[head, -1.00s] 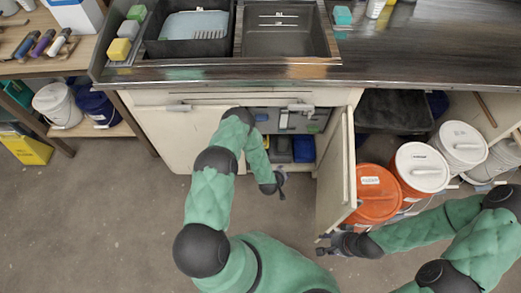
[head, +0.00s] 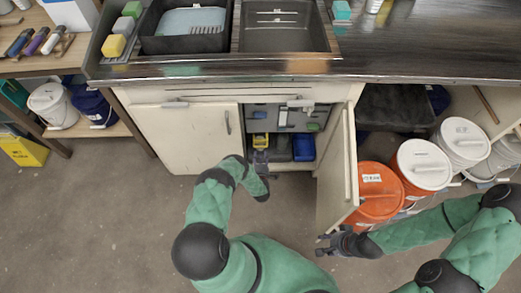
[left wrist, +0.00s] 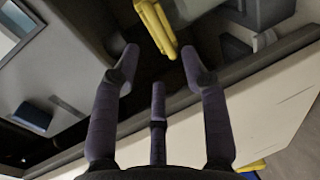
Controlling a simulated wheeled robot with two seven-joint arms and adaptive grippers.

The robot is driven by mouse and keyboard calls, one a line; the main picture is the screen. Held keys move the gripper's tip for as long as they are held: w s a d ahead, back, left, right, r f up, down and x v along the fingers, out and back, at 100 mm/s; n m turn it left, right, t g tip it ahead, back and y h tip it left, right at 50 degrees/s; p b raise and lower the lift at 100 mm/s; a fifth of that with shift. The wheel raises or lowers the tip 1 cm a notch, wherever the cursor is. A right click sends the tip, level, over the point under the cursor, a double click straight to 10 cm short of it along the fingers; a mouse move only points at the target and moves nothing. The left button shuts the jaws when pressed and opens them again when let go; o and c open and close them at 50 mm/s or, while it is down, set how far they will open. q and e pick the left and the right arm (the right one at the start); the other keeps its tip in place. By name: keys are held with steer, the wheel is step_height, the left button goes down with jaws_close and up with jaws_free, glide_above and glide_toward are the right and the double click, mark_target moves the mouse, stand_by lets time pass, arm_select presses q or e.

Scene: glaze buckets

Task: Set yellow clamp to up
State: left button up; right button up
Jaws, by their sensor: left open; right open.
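A yellow bar-like part (left wrist: 155,25), which looks like the yellow clamp, stands just beyond the fingertips of my left gripper (left wrist: 160,65) in the left wrist view. The fingers are spread and empty, and a gap shows between them and the yellow part. I cannot tell which way the clamp is set. In the head view, a yellow item (head: 260,140) shows inside the open under-counter cabinet (head: 283,117); my left gripper (head: 261,163) is in front of it, partly hard to make out. My right gripper (head: 323,244) is open and empty beside the lower edge of the open door.
The open cabinet door (head: 338,180) stands out to the right of the opening. An orange bucket (head: 377,193) and a white-lidded bucket (head: 424,165) stand right of it. A blue bin (head: 304,147) is in the cabinet.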

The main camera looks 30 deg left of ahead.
arm_select(q)
steer(key=b+x, duration=0.2)
steer(key=x, duration=0.4)
steer(key=shift+w+b, duration=0.3)
steer(key=shift+a+f, duration=0.1)
steer(key=shift+a, duration=0.05)
jaws_close()
